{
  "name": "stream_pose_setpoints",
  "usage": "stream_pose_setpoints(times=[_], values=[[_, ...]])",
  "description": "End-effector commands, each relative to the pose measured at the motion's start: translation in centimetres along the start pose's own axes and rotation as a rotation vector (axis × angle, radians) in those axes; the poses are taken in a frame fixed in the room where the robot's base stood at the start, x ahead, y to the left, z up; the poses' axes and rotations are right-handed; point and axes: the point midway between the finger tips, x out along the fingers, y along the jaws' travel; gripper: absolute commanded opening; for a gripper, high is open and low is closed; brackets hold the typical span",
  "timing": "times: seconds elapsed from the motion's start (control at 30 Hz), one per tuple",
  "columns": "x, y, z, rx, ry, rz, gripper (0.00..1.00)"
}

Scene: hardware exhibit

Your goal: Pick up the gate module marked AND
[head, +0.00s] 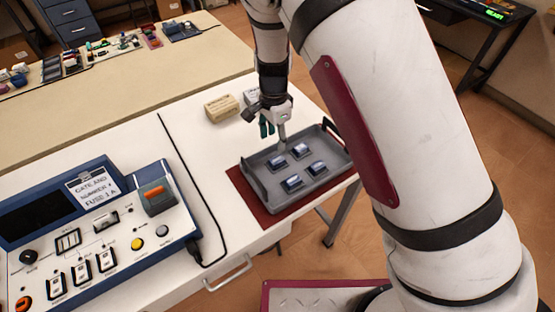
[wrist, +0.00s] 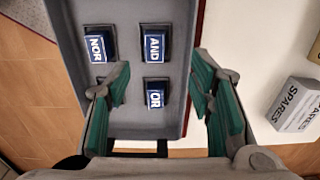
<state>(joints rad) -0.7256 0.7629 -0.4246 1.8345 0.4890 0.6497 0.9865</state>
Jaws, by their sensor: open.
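The AND gate module (wrist: 156,46) is a dark block with a blue, white-lettered label. It sits in the grey tray (wrist: 72,22), right of the NOR module (wrist: 97,46) and above the OR module (wrist: 155,97) in the wrist view. A further module is mostly hidden behind the left finger. My gripper (wrist: 160,82) is open and empty, its green-padded fingers on either side of the OR module in the picture. In the head view my gripper (head: 274,136) hangs above the tray's far left part. I cannot read the module labels there.
The tray stands on a dark red mat (head: 246,197) near the table's edge. A SPARES box (wrist: 299,104) and a tan block (head: 222,108) lie beyond it. A blue-and-white console (head: 100,225) and a black cable (head: 190,175) are to the left.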

Motion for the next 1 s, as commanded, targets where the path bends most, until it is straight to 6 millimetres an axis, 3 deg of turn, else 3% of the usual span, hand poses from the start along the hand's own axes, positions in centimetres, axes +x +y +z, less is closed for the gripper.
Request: stream_pose_setpoints(times=[0.1,0.37,0.7,1.0], values=[[2.0,0.1,0.0,0.0,0.0,0.002,0.48],[3.8,0.2,-0.1,0.0,0.0,0.001,0.48],[8.1,0.8,-0.4,0.0,0.0,0.001,0.48],[8.6,0.7,-0.4,-0.001,0.0,-0.002,0.48]])
